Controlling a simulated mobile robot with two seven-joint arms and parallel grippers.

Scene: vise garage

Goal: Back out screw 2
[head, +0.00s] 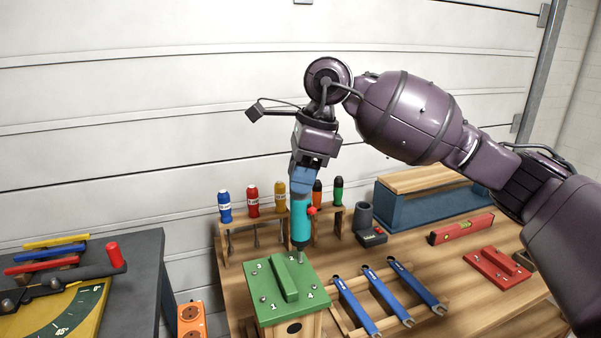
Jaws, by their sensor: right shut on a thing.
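The screwdriver is close to upright. Its dark lower end hangs over the back right corner of the green plate (263,290), with the bit at or very near the screw (300,257) there. I cannot tell whether they touch. The plate has a raised green bar and numbered corners; 1, 3 and 4 read clearly, and the number at this corner is partly covered. My left gripper is not in view.
A wooden rack (232,234) with several coloured screwdrivers stands behind the plate. Blue wrenches (384,294) lie on a wooden holder to its right. Further right are a red level (461,229), a red block (497,268) and a blue toolbox (420,212). A grey bench (147,285) is at left.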

